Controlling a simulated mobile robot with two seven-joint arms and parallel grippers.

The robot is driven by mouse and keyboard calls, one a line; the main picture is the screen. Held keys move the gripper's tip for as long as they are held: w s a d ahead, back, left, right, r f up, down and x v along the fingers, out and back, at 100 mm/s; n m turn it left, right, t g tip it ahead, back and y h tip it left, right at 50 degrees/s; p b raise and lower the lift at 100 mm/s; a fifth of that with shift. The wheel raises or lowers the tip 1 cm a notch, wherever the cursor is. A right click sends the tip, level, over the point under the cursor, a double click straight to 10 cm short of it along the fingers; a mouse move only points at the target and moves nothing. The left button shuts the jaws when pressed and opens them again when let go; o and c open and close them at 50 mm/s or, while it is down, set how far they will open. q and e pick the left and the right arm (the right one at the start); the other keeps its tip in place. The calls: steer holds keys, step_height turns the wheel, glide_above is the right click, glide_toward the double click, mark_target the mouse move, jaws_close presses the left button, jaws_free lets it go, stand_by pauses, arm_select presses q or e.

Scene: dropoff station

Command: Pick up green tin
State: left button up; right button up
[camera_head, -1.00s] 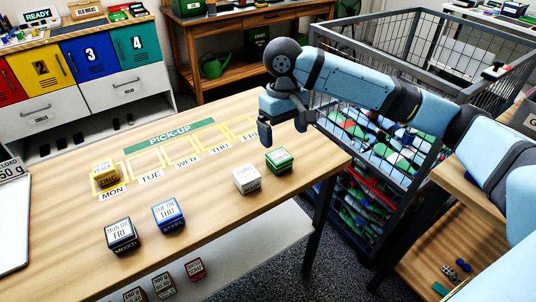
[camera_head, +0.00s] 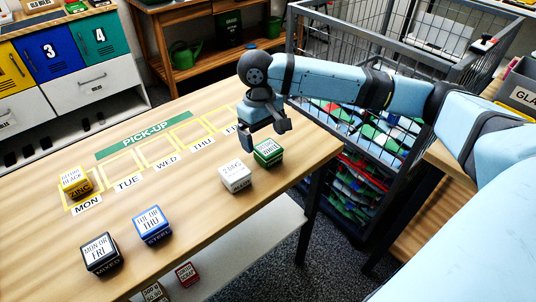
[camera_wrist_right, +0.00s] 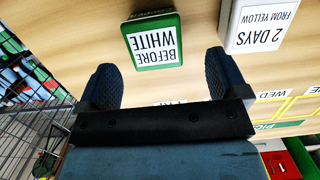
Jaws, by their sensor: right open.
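The green tin (camera_head: 267,152) with a white label stands on the wooden table near its right end, just right of the white tin (camera_head: 235,177). In the wrist view the green tin (camera_wrist_right: 153,42) reads "BEFORE WHITE" and lies beyond and between the fingertips, not between the finger pads. My right gripper (camera_head: 264,136) is open and empty above the table, close to the green tin on its far side. Its two fingers also show in the wrist view (camera_wrist_right: 164,75). My left gripper is not in view.
The white tin (camera_wrist_right: 258,22) is close beside the green one. A yellow tin (camera_head: 75,182) sits on the MON square; blue (camera_head: 152,226) and black (camera_head: 101,254) tins stand at the front. A wire cage cart (camera_head: 385,90) is past the table's right end.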

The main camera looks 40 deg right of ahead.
mark_target(268, 147)
steer(key=f, duration=0.1)
steer(key=f+b, duration=0.1)
steer(key=f, duration=0.1)
steer(key=s+f, duration=0.1)
steer(key=f, duration=0.1)
steer(key=shift+d+b, duration=0.35)
steer(key=shift+r, duration=0.1)
steer(key=c, duration=1.1)
